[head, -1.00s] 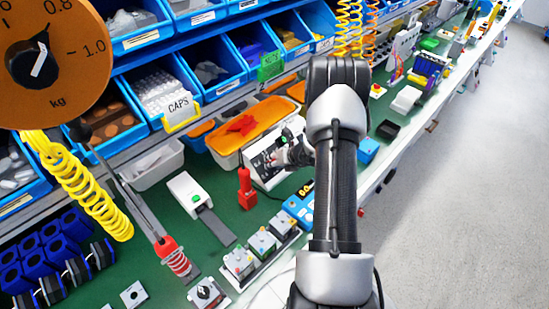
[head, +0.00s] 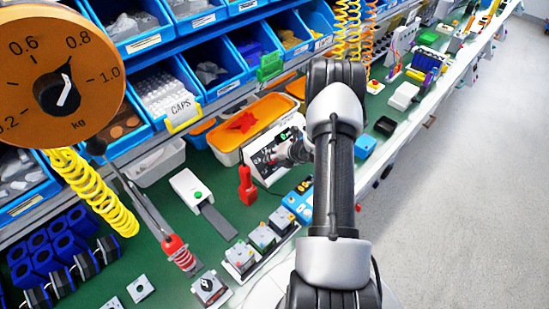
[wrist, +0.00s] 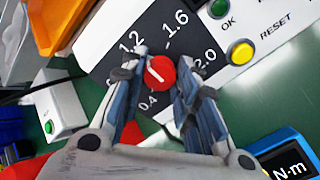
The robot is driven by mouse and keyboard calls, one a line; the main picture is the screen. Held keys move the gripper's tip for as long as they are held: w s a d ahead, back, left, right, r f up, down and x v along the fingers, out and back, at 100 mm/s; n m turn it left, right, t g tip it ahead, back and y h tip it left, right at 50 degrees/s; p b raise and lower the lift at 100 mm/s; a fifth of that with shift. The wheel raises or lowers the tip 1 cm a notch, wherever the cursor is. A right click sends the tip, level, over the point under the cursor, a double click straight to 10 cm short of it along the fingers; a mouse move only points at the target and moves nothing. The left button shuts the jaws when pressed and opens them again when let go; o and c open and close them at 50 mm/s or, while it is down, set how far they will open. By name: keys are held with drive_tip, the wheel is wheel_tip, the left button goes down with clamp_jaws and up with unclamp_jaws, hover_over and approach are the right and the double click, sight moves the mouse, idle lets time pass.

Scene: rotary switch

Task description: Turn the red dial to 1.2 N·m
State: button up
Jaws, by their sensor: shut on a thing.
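The red dial (wrist: 160,71) sits on the black scale face of a white panel in the wrist view. Its white pointer line slants to the upper left, roughly toward the 1.2 mark (wrist: 131,40); the exact reading is hard to tell. The 1.6, 2.0 and 0.4 marks also show; my left finger covers part of the scale. My gripper (wrist: 160,80) is shut on the red dial, one finger on each side. In the head view the white panel (head: 262,168) stands on the bench, and my gripper (head: 290,150) hides the dial.
A green OK button (wrist: 220,8) and yellow RESET button (wrist: 240,51) lie right of the dial. A blue N·m display (wrist: 285,158) is near. An orange bin (head: 228,150) stands behind. A large orange kg dial (head: 60,105) fills the upper left.

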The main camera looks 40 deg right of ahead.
drive_tip(key=o, duration=1.1)
drive_tip(key=shift+c, duration=0.2)
drive_tip(key=shift+s+r, duration=0.1)
drive_tip(key=shift+r, duration=0.1)
drive_tip(key=v, duration=1.1)
drive_tip(key=shift+s+r, duration=0.15)
drive_tip(key=shift+s, duration=0.05)
drive_tip(key=shift+w+a, duration=0.1)
